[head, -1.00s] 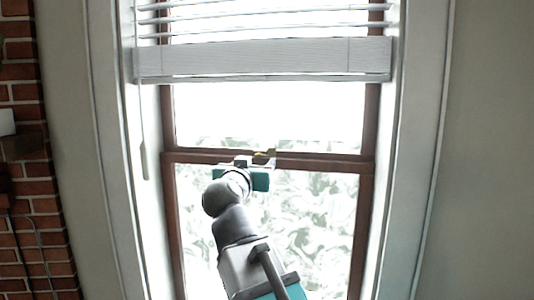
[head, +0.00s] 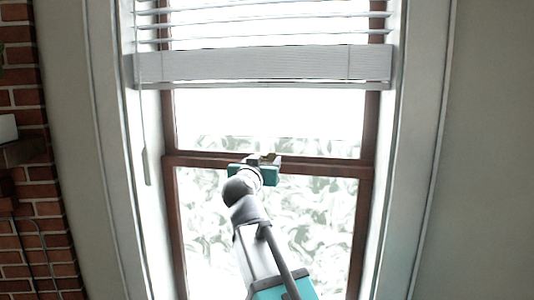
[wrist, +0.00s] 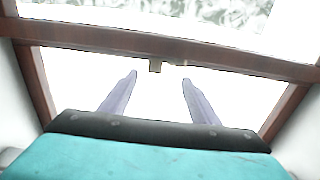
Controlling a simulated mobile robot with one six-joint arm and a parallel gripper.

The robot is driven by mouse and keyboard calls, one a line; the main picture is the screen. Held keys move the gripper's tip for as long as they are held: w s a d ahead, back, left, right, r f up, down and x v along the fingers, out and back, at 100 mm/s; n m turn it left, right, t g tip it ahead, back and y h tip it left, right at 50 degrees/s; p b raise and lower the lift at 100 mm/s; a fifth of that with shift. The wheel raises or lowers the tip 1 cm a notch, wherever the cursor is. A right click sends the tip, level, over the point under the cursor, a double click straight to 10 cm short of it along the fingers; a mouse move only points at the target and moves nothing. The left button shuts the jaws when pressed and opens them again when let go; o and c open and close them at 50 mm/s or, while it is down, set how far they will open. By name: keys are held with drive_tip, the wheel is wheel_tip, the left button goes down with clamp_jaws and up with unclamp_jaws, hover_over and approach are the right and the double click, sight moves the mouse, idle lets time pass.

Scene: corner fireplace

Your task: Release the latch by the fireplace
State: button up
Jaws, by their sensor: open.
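The latch (wrist: 155,66) shows in the wrist view as a small brownish tab at the middle of the window's brown rail. In the head view my gripper covers most of that spot, so I cannot make out the latch's shape or position. My gripper (head: 263,160) is in front of the rail; it also shows in the wrist view (wrist: 160,77). Its two fingers are spread with nothing between them. The tab lies just past the fingertips, between their lines, nearer the left finger. I cannot tell whether anything touches.
The brown window rail (head: 325,165) runs across between the two panes. A white blind (head: 262,64) hangs over the upper pane, with a cord wand (head: 146,165) at the left. White trim frames the window. Red brick (head: 20,95) stands at the far left.

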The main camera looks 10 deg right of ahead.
sight(269, 156)
drive_tip(key=shift+p+x, duration=0.95)
drive_tip(key=shift+x, duration=1.6)
drive_tip(key=c, duration=0.9)
drive_tip(key=shift+a, duration=0.25)
drive_tip(key=shift+c, duration=0.8)
drive_tip(key=shift+d, duration=0.2)
